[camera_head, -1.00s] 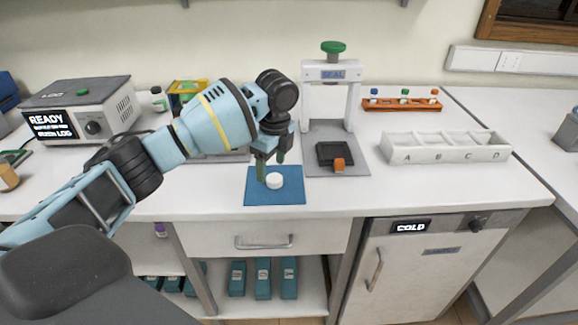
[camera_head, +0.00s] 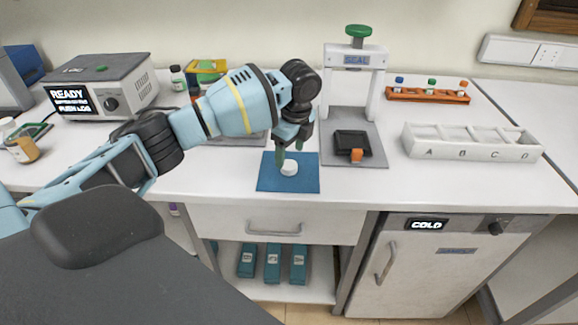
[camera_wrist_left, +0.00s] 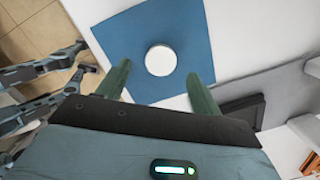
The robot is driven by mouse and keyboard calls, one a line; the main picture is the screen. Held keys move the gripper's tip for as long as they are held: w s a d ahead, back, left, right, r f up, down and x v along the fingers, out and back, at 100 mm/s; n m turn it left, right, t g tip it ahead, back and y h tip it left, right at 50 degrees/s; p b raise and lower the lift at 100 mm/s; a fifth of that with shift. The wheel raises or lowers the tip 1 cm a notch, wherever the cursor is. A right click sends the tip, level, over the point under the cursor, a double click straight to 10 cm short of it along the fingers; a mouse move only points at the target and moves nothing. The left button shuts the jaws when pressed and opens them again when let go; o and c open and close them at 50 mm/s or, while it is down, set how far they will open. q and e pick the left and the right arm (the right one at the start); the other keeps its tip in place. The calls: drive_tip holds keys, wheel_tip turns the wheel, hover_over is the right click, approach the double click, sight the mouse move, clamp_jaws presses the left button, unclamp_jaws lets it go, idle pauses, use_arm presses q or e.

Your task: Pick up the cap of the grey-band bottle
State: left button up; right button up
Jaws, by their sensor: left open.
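A round white cap (camera_head: 289,167) lies flat on the blue mat (camera_head: 266,184) near the front of the bench. It also shows in the left wrist view (camera_wrist_left: 160,60), top face up. My left gripper (camera_head: 291,150) is open just above the cap, with its green fingers pointing down. In the left wrist view, the fingers (camera_wrist_left: 157,74) stand on either side of the cap's near edge with a gap on each side. I cannot make out a grey band on any bottle. My right gripper is not seen.
The sealing press (camera_head: 351,95) with a green knob stands right of the mat. A white A–D tray (camera_head: 470,152) and an orange rack (camera_head: 428,96) with small vials are farther right.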

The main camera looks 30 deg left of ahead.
sight(289, 165)
use_arm(q)
drive_tip(key=f, duration=0.4)
drive_tip(key=shift+w+a, duration=0.1)
drive_tip(key=shift+a, duration=0.1)
drive_tip(key=shift+c, duration=0.4)
drive_tip(key=c, duration=1)
